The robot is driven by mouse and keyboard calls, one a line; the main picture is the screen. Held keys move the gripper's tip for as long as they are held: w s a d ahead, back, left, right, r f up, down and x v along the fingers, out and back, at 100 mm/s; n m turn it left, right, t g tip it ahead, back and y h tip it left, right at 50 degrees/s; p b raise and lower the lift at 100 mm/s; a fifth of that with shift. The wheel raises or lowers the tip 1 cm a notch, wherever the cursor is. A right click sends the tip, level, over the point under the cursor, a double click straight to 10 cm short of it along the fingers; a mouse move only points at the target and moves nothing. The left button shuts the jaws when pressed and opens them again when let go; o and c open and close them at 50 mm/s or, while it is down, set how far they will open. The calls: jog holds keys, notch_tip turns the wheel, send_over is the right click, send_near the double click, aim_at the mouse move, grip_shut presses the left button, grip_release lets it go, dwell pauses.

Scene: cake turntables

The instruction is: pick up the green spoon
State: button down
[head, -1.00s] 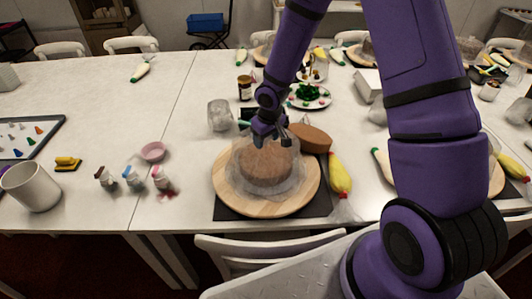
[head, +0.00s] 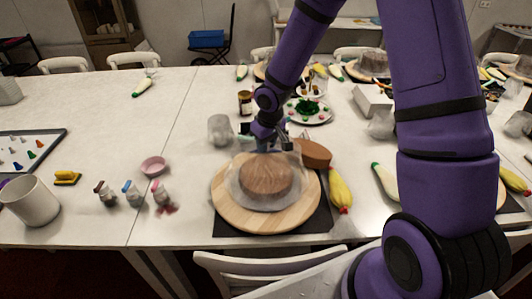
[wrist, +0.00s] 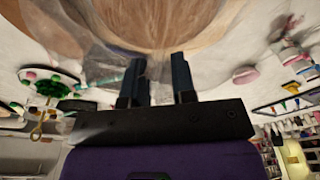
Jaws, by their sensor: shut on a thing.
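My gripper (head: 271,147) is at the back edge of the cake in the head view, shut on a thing. In the wrist view its two dark fingers (wrist: 160,82) stand a little apart. A thin teal-green piece, which looks like the green spoon (wrist: 107,79), shows at the left finger and points left towards a plate. The rest of it is hidden or too blurred to tell. The brown cake (head: 266,176) sits under a clear cover on a round wooden turntable (head: 240,217), in front of my gripper; it also shows at the top of the wrist view (wrist: 165,20).
A clear jar (head: 220,130) and a dark-labelled jar (head: 245,103) stand behind left. A plate with green decoration (head: 308,113) is behind right. A brown round block (head: 314,153) and a yellow piping bag (head: 340,190) lie right of the cake.

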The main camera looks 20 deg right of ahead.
notch_tip(320, 180, up, 6)
jog(key=shift+f, duration=0.1)
dwell(0.4)
jog(key=shift+f, duration=4.95)
jog(key=c, duration=0.9)
grip_release()
jog(key=shift+c, duration=0.2)
